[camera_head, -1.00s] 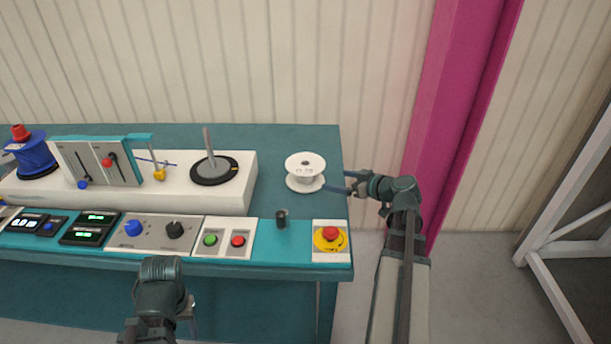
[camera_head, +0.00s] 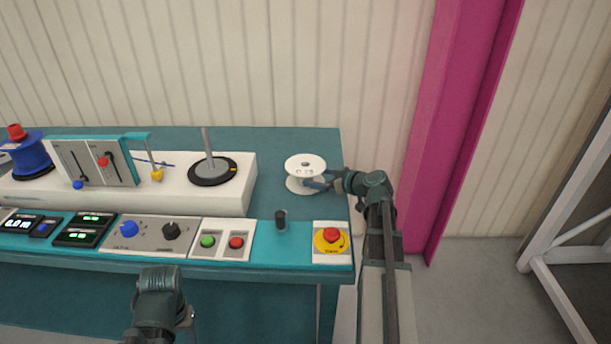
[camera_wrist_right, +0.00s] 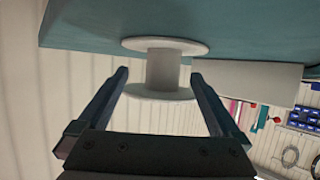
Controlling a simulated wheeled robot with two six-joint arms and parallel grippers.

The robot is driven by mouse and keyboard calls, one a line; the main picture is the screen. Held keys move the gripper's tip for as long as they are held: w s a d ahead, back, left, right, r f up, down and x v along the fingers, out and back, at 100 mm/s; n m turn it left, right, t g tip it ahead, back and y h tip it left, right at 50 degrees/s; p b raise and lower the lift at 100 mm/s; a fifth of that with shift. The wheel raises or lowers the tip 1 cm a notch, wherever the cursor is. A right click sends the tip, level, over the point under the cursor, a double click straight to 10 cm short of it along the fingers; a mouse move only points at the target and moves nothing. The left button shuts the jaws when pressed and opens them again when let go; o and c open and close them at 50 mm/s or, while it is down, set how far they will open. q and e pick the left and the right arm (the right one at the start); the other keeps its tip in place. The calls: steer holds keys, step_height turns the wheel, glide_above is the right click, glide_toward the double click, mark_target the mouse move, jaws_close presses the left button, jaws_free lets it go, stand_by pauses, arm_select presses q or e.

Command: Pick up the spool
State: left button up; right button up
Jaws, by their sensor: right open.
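The white spool (camera_head: 305,165) stands upright at the right end of the teal table (camera_head: 265,145) in the head view. In the right wrist view the spool (camera_wrist_right: 160,70) shows its two round flanges and narrow core. My right gripper (camera_head: 318,180) reaches in from the right at the spool. In the right wrist view its open fingers (camera_wrist_right: 158,75) lie on either side of the spool's core, with a visible gap on each side. The near finger covers part of the lower flange in the head view. My left arm shows at the lower left; its fingers are not visible.
A white machine base (camera_head: 235,190) with a spindle (camera_head: 209,150) stands left of the spool. A black peg (camera_head: 281,218) and a red emergency button (camera_head: 331,235) are in front. A blue reel (camera_head: 30,158) is at far left. A magenta column (camera_head: 458,130) rises at right.

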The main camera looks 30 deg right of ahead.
steer(key=x, duration=0.1)
steer(key=b+x, duration=0.1)
steer(key=x, duration=0.3)
steer(key=shift+w+a+r, duration=0.1)
steer(key=shift+a+r, duration=0.15)
steer(key=shift+a, duration=0.05)
jaws_close()
